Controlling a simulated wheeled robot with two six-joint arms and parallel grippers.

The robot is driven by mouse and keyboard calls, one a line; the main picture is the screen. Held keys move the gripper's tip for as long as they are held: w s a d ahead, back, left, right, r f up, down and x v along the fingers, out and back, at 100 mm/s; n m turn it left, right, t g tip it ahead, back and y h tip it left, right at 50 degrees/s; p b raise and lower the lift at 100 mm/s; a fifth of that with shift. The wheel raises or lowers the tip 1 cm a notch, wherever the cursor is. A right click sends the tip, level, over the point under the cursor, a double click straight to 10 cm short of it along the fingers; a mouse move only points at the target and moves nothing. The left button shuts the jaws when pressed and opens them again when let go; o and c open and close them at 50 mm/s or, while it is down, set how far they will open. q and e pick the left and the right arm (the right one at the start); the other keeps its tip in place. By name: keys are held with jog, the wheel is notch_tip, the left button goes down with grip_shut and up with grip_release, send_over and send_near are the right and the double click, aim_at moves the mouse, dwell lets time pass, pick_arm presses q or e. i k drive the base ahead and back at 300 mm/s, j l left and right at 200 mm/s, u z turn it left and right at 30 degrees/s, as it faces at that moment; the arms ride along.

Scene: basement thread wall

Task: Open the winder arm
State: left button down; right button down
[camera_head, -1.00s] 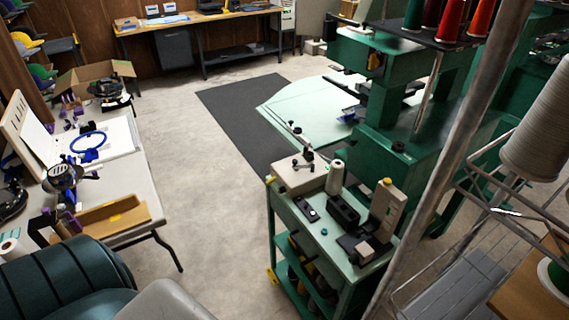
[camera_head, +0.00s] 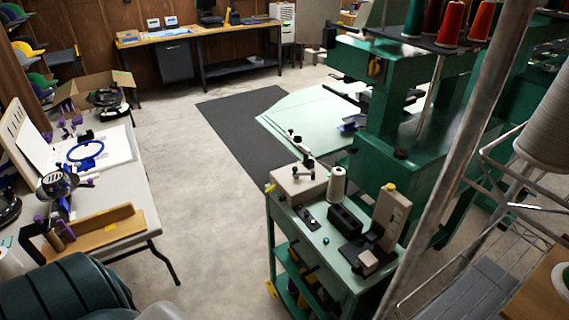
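A cream bobbin-winder box (camera_head: 298,186) with small black knobs and a thin lever on top sits at the left back corner of a green cart (camera_head: 328,258). Whether the lever is the winder arm, and whether it is open or shut, is too small to tell. A white thread cone (camera_head: 337,184) stands beside the box. A tall beige device (camera_head: 391,216) with a dark base stands at the cart's right side. Neither of my grippers shows in the head view.
A black block (camera_head: 345,219) and small parts lie on the cart top. A green machine (camera_head: 390,130) stands behind it. A metal pole (camera_head: 455,140) crosses the right side. A white table (camera_head: 125,190) stands at left. Bare floor (camera_head: 212,215) lies between table and cart.

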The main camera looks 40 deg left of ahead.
aim_at(294, 169)
jog(key=i+j, duration=0.15)
jog(key=j, duration=0.2)
jog(key=i+j, duration=0.1)
jog(key=j, duration=0.3)
jog(key=i+j, duration=0.15)
jog(key=j, duration=0.2)
jog(key=i+j+z, duration=0.1)
jog(key=j, duration=0.25)
jog(key=i+j, duration=0.1)
jog(key=j, duration=0.3)
